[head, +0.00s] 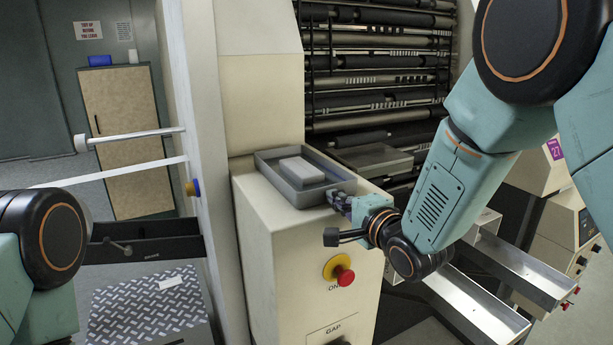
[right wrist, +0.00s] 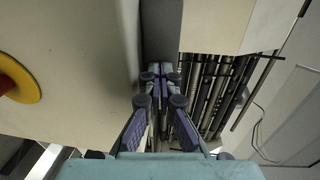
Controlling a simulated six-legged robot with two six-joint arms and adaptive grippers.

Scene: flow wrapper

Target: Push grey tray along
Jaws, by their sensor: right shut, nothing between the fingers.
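The grey tray (head: 276,180) sits on top of the cream machine cabinet (head: 262,222) in the head view, with a light grey block (head: 301,171) lying inside it. My right gripper (head: 340,199) is shut and empty, with its fingertips at the tray's near right corner. I cannot tell whether they touch it. In the right wrist view the shut fingers (right wrist: 160,72) point at a dark grey surface (right wrist: 161,28), likely the tray's side. My left gripper is out of view; only part of my left arm shows at the left edge.
A red button on a yellow ring (head: 343,274) sticks out of the cabinet front below my right gripper. A flat grey plate (head: 376,160) lies just right of the tray. Rollers (head: 375,78) fill the frame behind. A cream upright post (head: 205,110) stands left of the cabinet.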

